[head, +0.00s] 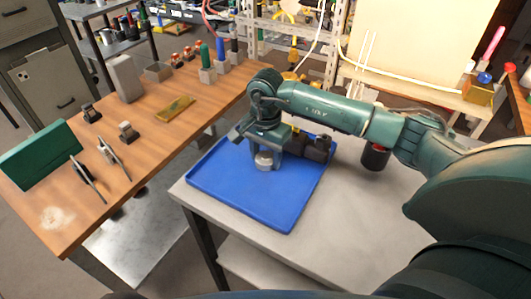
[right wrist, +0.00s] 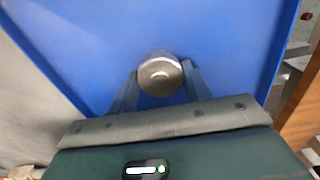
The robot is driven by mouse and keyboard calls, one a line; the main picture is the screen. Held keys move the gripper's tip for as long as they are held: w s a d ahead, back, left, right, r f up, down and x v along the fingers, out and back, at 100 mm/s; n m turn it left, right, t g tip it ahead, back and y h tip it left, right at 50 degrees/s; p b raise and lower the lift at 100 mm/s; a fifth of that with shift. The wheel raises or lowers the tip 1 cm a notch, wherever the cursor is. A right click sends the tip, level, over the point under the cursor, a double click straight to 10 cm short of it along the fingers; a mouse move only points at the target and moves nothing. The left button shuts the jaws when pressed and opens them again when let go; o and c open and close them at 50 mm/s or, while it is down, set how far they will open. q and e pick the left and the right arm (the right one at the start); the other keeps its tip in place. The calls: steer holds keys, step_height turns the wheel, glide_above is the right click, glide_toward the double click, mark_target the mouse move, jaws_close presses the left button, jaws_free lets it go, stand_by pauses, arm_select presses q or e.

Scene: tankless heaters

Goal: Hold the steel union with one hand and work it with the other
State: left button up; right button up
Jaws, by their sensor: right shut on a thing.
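The steel union (head: 264,160) is a short, round, shiny metal piece over the blue tray (head: 225,180). My right gripper (head: 265,152) points down at it from above and is shut on it. In the right wrist view the union (right wrist: 160,74) sits between the two fingers of the gripper (right wrist: 158,82), with its round end showing and the blue tray (right wrist: 90,40) behind it. I cannot tell whether the union touches the tray floor. My left gripper is not in view.
The tray lies on a grey table (head: 350,215) with free room at its right. A wooden bench (head: 150,150) at the left bears clamps, a green box (head: 40,155) and a brass plate (head: 176,108). A dark cylinder (head: 375,158) stands beyond my right arm.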

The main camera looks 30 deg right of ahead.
steer(key=shift+f, duration=0.1)
steer(key=o, duration=1.1)
